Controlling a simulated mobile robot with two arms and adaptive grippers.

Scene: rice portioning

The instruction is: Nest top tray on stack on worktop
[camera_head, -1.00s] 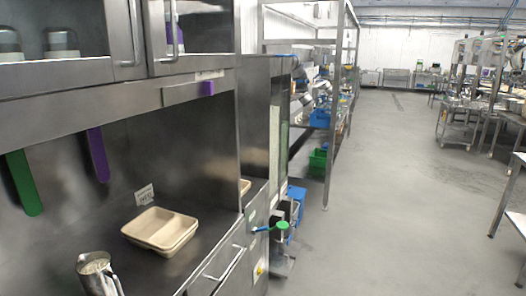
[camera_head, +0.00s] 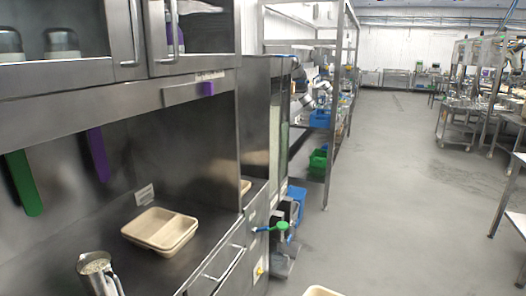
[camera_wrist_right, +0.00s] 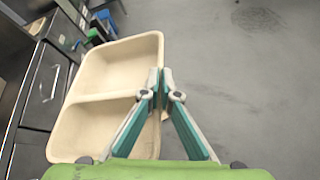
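A stack of beige two-compartment trays (camera_head: 158,243) sits on the steel worktop at the left in the head view. Another beige two-compartment tray (camera_wrist_right: 112,97) fills the left half of the right wrist view. My right gripper (camera_wrist_right: 161,75) is shut on this tray's side wall, one green-and-grey finger on each side of it. The held tray is above the floor, off the worktop. Only its rim (camera_head: 321,291) shows at the bottom edge of the head view. The right gripper is hidden there. My left gripper is in neither view.
A metal jug (camera_head: 97,274) stands on the worktop in front of the stack. A drawer handle (camera_head: 224,263) juts from the cabinet front. A cupboard overhangs the worktop, with green and purple strips hanging below. The aisle floor (camera_head: 390,190) is clear.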

